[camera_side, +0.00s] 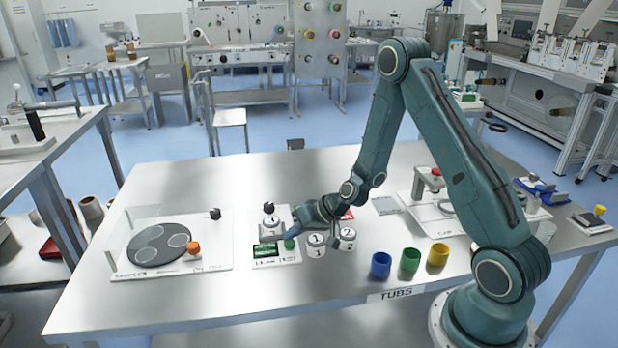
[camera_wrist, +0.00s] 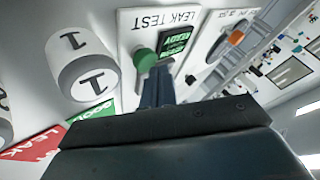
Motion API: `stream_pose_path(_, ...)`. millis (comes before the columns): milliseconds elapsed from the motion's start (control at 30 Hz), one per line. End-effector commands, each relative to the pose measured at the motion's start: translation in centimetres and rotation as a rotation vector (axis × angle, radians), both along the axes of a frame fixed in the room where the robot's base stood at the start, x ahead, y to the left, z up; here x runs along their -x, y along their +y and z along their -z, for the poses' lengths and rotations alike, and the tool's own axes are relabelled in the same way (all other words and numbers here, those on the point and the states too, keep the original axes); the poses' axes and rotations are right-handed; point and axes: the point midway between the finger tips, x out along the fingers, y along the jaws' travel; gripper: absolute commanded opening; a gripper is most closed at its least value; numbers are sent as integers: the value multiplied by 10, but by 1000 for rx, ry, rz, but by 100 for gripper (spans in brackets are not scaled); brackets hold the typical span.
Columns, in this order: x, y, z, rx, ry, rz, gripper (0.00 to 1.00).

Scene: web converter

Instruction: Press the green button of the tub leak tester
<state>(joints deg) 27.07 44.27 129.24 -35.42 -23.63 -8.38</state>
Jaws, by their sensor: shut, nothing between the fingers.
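In the wrist view the panel appears upside down, marked LEAK TEST; the display (camera_wrist: 175,43) reads READY. My gripper (camera_side: 287,231) is shut and empty, close to the green button. In the wrist view its fingertips (camera_wrist: 159,70) are beside the button (camera_wrist: 145,60); whether they touch it I cannot tell.
White numbered tubs (camera_side: 316,243) stand right of the tester; one shows large in the wrist view (camera_wrist: 85,65). A red sign (camera_wrist: 35,143) and green sign (camera_wrist: 100,109) lie nearby. Blue (camera_side: 381,265), green (camera_side: 410,260) and yellow (camera_side: 437,255) cups stand near the front edge.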

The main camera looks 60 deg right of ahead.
Motion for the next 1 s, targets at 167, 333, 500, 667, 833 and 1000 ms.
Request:
stream_pose_path(167,0,0,1,0,1,-1,0)
stream_pose_path(333,0,0,3,0,1,-1,0)
stream_pose_path(500,0,0,4,0,1,-1,0)
stream_pose_path(667,0,0,5,0,1,-1,0)
stream_pose_path(833,0,0,7,0,1,-1,0)
stream_pose_path(1000,0,0,8,0,1,-1,0)
